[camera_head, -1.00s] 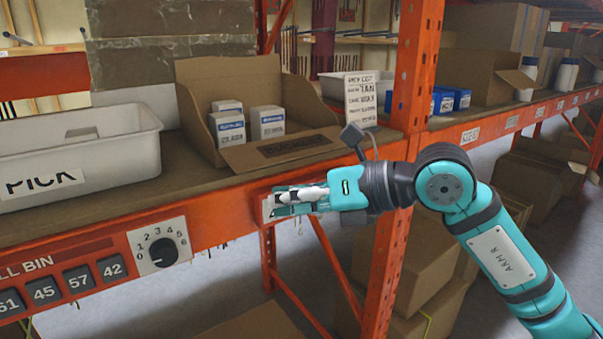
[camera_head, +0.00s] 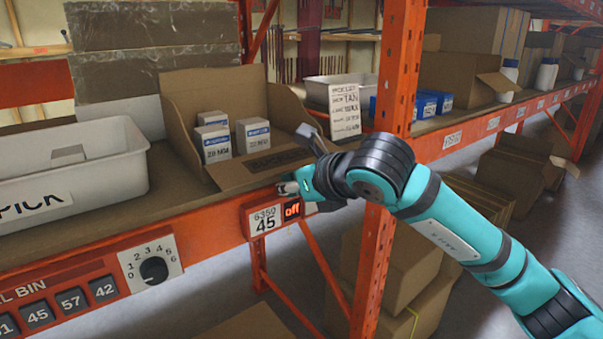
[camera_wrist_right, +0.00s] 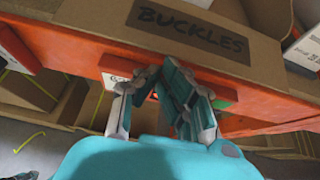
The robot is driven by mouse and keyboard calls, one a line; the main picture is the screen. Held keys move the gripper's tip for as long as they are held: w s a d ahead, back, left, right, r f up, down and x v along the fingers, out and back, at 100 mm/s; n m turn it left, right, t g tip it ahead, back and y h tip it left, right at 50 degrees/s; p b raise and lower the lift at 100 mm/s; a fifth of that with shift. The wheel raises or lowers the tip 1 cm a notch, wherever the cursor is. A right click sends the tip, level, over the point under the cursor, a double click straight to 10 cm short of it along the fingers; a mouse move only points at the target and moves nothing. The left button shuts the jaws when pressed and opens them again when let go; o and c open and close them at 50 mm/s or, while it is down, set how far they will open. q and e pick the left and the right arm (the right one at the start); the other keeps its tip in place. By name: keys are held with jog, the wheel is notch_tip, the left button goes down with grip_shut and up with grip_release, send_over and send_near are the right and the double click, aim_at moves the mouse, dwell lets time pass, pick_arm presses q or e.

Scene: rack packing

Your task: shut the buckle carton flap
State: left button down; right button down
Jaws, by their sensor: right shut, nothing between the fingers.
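The buckle carton (camera_head: 233,92) stands open on the rack shelf, with small white boxes (camera_head: 253,135) inside. My right gripper (camera_head: 288,187) is just below the flap's lower edge, in front of the orange beam. In the wrist view its fingers (camera_wrist_right: 165,75) are shut and empty, their tips near the flap's edge; I cannot tell whether they touch it. My left gripper is not in view.
A white PICK tote (camera_head: 140,178) stands left of the carton.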

jog(key=shift+w+a+f, duration=0.2)
jog(key=shift+w+f, duration=0.05)
jog(key=shift+w, duration=0.05)
jog(key=shift+r, duration=0.2)
